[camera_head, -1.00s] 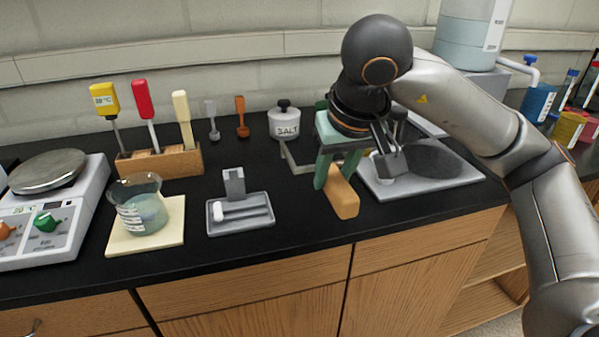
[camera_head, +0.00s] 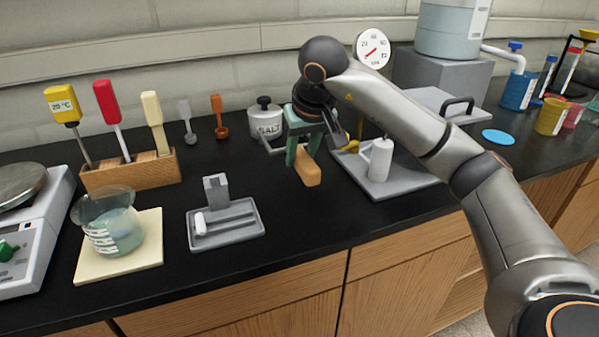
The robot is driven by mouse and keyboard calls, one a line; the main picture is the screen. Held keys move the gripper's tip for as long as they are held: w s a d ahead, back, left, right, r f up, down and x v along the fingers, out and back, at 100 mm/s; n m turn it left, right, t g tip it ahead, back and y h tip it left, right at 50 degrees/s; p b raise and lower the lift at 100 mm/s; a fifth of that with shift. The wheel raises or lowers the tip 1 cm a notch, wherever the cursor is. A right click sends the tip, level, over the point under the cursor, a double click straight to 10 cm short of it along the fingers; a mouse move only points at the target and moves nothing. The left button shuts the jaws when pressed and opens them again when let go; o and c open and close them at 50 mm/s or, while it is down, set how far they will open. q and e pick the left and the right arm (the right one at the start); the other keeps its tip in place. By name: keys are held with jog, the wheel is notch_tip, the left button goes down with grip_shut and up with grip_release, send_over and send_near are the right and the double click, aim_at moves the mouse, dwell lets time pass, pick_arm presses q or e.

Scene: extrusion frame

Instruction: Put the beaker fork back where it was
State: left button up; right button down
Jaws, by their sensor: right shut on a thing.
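The beaker fork has a tan handle (camera_head: 308,170) that juts forward and down, and a grey metal prong shows to its left. My right gripper (camera_head: 304,151), with green fingers, is shut on the fork and seems to hold it above the black counter; the exact gap cannot be told. The salt jar is just left of it. The rest of the fork is hidden behind the fingers. My left gripper is not in view.
A grey plate (camera_head: 411,182) with a white post (camera_head: 381,160) stands right of the gripper. The lidded salt jar (camera_head: 266,118) is close left. A small grey tray (camera_head: 242,230), a glass beaker (camera_head: 108,222) and a wooden tool block (camera_head: 130,172) lie further left. The front counter is clear.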

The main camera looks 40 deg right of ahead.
aim_at(302, 150)
jog(key=shift+w+d+f, duration=0.25)
jog(key=shift+w+f, duration=0.2)
jog(key=shift+f, duration=0.2)
jog(key=shift+w+d+f, duration=0.25)
jog(key=shift+w+f, duration=0.2)
jog(key=shift+f, duration=0.15)
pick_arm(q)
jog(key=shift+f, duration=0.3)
pick_arm(e)
jog(key=shift+w+f, duration=0.1)
jog(key=shift+f, duration=1.45)
jog(key=shift+f+b, duration=0.2)
jog(key=shift+b, duration=0.15)
jog(key=c, duration=0.5)
grip_release()
jog(key=shift+r, duration=0.45)
jog(key=p+v, duration=0.1)
jog(key=v, duration=0.9)
jog(key=shift+s+r, duration=0.25)
jog(key=shift+r, duration=0.05)
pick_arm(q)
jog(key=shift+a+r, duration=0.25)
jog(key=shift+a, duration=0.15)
pick_arm(e)
jog(key=shift+s+r, duration=0.2)
jog(key=shift+r, duration=0.2)
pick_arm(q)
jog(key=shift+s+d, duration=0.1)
